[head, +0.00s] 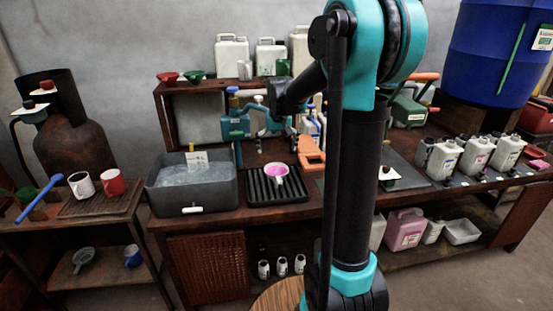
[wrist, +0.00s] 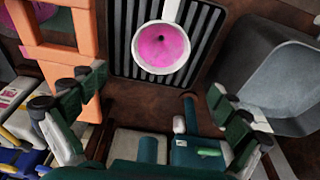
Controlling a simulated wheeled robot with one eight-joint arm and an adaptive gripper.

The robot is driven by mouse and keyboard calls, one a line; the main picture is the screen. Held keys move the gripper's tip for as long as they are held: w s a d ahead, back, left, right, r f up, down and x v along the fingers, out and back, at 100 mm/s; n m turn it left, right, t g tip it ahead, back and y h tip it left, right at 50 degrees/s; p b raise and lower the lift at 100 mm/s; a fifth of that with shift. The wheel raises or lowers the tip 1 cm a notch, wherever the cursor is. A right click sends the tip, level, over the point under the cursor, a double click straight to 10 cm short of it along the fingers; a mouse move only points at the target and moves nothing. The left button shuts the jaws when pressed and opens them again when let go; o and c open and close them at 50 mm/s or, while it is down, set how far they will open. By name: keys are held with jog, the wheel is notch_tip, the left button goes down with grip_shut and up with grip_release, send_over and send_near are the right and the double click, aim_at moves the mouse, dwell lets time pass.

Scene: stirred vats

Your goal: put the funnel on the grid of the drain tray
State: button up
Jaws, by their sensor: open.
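The funnel (head: 277,172) is white-rimmed and pink inside, with a dark hole at its middle in the wrist view (wrist: 163,47). It sits over the bars of the black drain tray (head: 252,190). A white strip runs from its rim toward the top edge of the wrist view. The tray's bars show around it in the wrist view (wrist: 121,40). My gripper (wrist: 155,85) is open, with a finger to each side and nothing between them. The funnel appears beyond the fingertips, apart from them. In the head view my gripper is hard to tell from the teal things behind the tray.
A grey basin (head: 195,188) of liquid stands left of the tray. An orange part (head: 311,153) lies to its right. A red funnel (head: 167,78) and a green funnel (head: 193,76) rest on the shelf.

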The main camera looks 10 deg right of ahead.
jog(key=s+d+f, duration=0.1)
jog(key=s+f, duration=0.3)
jog(key=s, duration=0.5)
jog(key=s+d+f+t, duration=0.1)
jog(key=s+f, duration=0.3)
jog(key=s, duration=0.6)
jog(key=s+d+f, duration=0.1)
jog(key=s+f, duration=0.3)
jog(key=s, duration=0.5)
jog(key=shift+s+d+t, duration=0.2)
jog(key=shift+s+t, duration=0.15)
jog(key=shift+t, duration=0.05)
jog(key=shift+r, duration=0.1)
jog(key=shift+c, duration=0.2)
